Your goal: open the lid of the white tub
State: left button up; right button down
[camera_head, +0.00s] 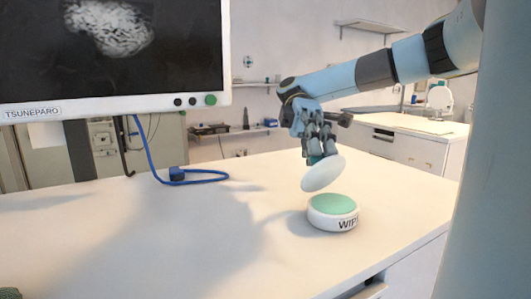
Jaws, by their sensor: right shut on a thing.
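The white tub (333,220) stands upright on the white tabletop at the right. It is low and round, with dark lettering that reads "WIP" and a partly hidden last letter on its side. Its top shows a pale green surface (334,204). The white oval lid (323,173) is off the tub, tilted, and held just above it. My right gripper (321,156) is shut on the lid at its upper edge. The fingertips are partly hidden by the lid. My left gripper is not in view.
A monitor (110,50) fills the upper left. A blue cable (205,180) lies behind on the table. A drawer edge (372,290) shows at the lower right, below the table's front edge.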

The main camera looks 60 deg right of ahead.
dwell(0.8)
jog(key=c, duration=1.3)
grip_release()
